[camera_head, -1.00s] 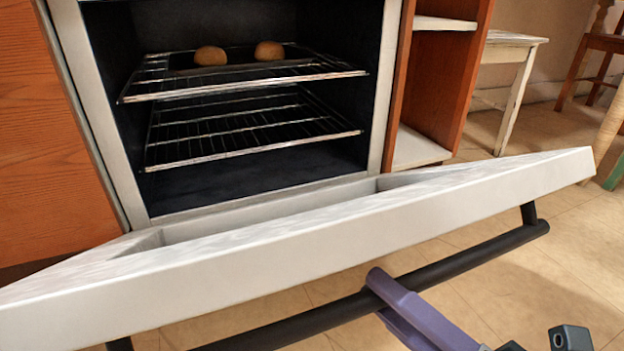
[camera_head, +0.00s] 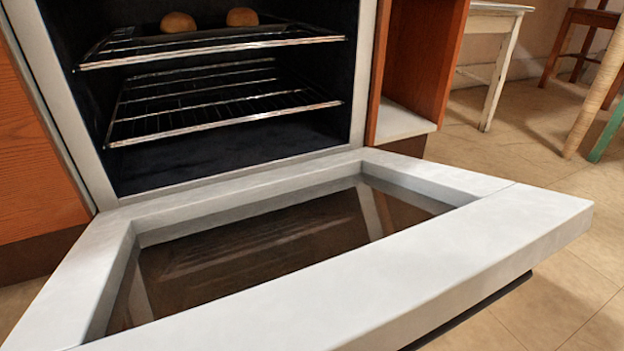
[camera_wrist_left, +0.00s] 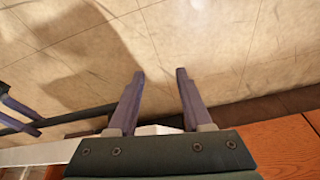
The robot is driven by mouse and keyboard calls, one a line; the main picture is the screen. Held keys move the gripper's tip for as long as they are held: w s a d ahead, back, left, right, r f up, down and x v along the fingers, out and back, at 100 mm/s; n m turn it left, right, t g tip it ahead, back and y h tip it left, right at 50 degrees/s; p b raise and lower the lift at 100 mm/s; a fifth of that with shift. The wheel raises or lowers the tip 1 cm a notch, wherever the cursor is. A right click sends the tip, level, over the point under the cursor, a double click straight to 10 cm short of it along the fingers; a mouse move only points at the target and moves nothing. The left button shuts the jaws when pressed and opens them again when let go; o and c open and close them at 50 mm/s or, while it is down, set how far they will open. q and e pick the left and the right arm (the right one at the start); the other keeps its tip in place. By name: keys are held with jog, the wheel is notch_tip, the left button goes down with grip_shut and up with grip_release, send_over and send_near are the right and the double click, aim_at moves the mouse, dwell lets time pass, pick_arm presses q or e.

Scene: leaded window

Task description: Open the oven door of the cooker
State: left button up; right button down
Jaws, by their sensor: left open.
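The oven door (camera_head: 480,250) is swung far down in the head view, close to level, with its white frame and dark inner glass facing up. Its black handle (camera_head: 478,312) shows only in part below the front edge. The oven cavity (camera_head: 230,150) stands open behind it. In the left wrist view my left gripper (camera_wrist_left: 160,74) is open and empty above the floor. The handle also shows there as a dark bar (camera_wrist_left: 75,119). Purple fingers at the left edge, apparently my right gripper (camera_wrist_left: 22,116), are at the bar; their grip is unclear.
Two wire racks (camera_head: 220,115) are in the oven, with two round buns (camera_head: 242,17) on the upper one. A wooden cabinet (camera_head: 425,60) stands right of the oven. A pale stool (camera_head: 495,60) and chair legs are farther right.

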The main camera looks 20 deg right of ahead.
jog(key=shift+w, duration=0.1)
dwell(0.3)
jog(key=c, duration=1.1)
grip_release()
jog(key=shift+w, duration=0.1)
jog(key=o, duration=0.4)
jog(key=shift+w, duration=0.45)
jog(key=shift+c, duration=0.2)
jog(key=shift+s, duration=0.45)
pick_arm(q)
jog(key=shift+w, duration=0.4)
pick_arm(e)
jog(key=v, duration=0.7)
pick_arm(q)
jog(key=shift+s, duration=0.1)
pick_arm(e)
jog(key=shift+s+d, duration=0.1)
jog(key=shift+s, duration=0.05)
